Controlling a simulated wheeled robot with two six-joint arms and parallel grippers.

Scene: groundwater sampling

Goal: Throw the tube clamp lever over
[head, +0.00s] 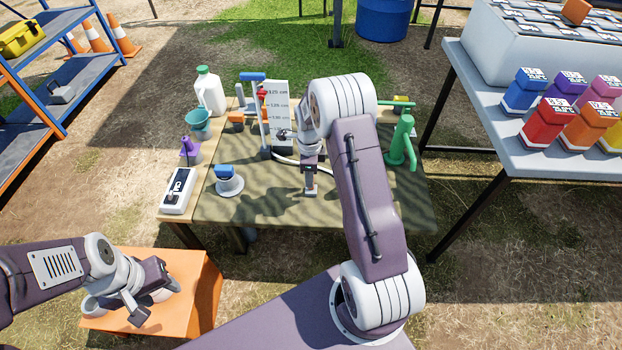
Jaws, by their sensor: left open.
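I cannot single out the tube clamp lever with certainty at this size. A small red part (262,94) sits high on a pale upright post beside a gauge board (275,110) at the back of the work table. A pale tube (288,159) curves over the cloth below the board, partly hidden by my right arm. My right gripper (311,191) points down over the middle of the cloth, in front of the tube; its jaw gap is unclear. My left gripper (147,306) is open and empty, low at the left over an orange box (195,290).
The work table (215,207) also holds a white box with a black lever (178,190), a blue-topped round pot (229,183), a white jug (210,92) and a green hand pump (402,142). A side table (477,92) with coloured bottles stands at right. The front cloth is clear.

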